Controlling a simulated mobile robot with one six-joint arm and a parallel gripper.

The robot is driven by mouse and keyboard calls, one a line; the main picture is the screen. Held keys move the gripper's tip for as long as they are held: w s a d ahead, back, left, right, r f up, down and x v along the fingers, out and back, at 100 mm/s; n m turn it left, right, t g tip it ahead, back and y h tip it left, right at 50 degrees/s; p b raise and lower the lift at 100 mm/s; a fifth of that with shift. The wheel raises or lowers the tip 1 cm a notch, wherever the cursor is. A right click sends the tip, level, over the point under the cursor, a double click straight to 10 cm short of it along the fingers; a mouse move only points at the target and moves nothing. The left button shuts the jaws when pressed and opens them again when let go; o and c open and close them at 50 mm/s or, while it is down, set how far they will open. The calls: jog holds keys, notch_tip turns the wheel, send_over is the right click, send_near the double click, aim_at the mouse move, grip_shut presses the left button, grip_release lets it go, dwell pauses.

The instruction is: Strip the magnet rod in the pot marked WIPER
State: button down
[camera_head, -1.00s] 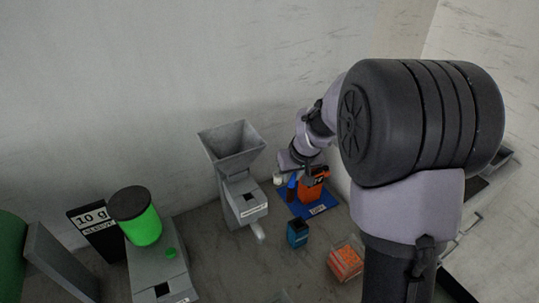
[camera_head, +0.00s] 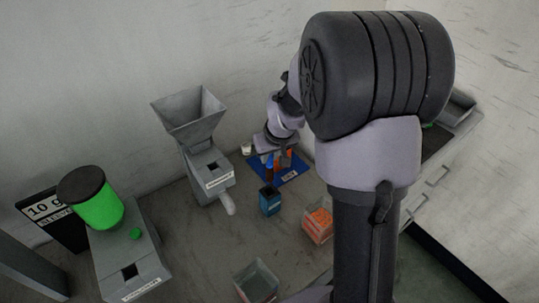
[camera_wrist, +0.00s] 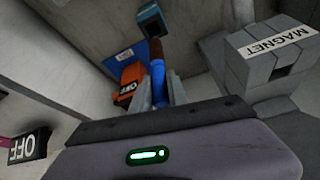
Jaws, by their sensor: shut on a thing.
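My gripper (camera_wrist: 158,92) is shut on the magnet rod, whose blue grip (camera_wrist: 158,84) is between the fingers in the wrist view. A brownish length (camera_wrist: 156,50) runs on from the grip towards a dark blue pot (camera_wrist: 151,18). I cannot tell whether the rod's tip is inside or short of that pot. In the head view my gripper (camera_head: 276,157) is over the blue mat, behind the blue pot (camera_head: 270,200). The pot stands upright and its label is too small to read, so I cannot confirm it says WIPER.
The grey hopper machine (camera_head: 208,172) bears a MAGNET label in the wrist view (camera_wrist: 272,42). A bin of orange pellets (camera_head: 318,225) and a clear bin (camera_head: 257,282) stand nearer the front. Bare counter lies between.

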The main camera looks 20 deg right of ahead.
aim_at(271, 179)
jog(key=shift+f+b, duration=6)
jog(key=shift+f, duration=0.25)
jog(key=shift+r, duration=0.1)
